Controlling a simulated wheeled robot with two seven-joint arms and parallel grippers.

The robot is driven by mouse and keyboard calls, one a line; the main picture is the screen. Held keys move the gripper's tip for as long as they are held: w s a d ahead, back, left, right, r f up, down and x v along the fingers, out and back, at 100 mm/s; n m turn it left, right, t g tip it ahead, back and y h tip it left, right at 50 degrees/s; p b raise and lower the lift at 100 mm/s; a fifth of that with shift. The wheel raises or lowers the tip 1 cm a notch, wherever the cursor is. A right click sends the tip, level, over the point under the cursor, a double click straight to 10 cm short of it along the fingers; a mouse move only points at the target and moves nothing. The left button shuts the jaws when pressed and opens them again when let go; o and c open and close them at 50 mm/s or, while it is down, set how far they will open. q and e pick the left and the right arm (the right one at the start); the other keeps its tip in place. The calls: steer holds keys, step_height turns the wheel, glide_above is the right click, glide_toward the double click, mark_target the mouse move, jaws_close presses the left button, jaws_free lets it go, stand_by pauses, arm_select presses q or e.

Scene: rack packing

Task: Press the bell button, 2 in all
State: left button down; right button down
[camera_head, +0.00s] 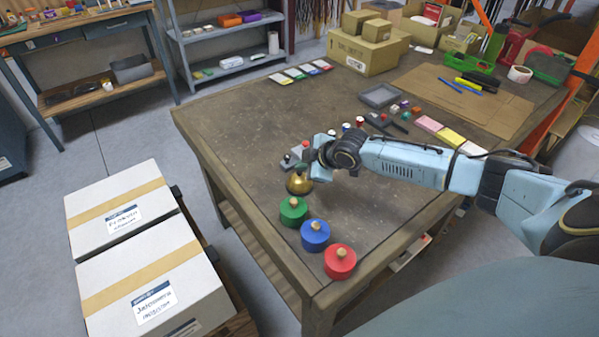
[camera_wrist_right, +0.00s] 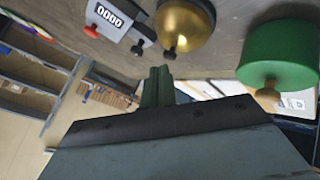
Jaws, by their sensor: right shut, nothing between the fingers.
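The golden bell (camera_head: 299,184) stands near the table's left edge, beside the green canister. In the right wrist view the bell (camera_wrist_right: 183,24) is at the top, with a small dark button on it. A grey counter (camera_wrist_right: 113,22) with a red knob and a display that seems to read 0000 is beside the bell. My right gripper (camera_head: 319,158) is above and close to the bell in the head view. In the wrist view its fingers (camera_wrist_right: 157,86) are together and empty, apart from the bell's button. My left gripper is not in view.
Green (camera_head: 293,211), blue (camera_head: 315,236) and red (camera_head: 340,262) canisters with wooden knobs line the table's near left edge. Small blocks and a grey tray (camera_head: 380,96) lie behind my right arm. Cardboard boxes (camera_head: 368,52) stand at the back. The table's left middle is clear.

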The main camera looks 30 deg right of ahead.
steer(key=shift+f, duration=0.65)
stand_by(0.6)
stand_by(0.3)
steer(key=shift+r+p, duration=0.7)
steer(key=shift+r, duration=0.2)
steer(key=shift+r, duration=0.1)
step_height(320, 180, up, 5)
steer(key=p, duration=0.4)
steer(key=shift+p, duration=0.4)
stand_by(1.8)
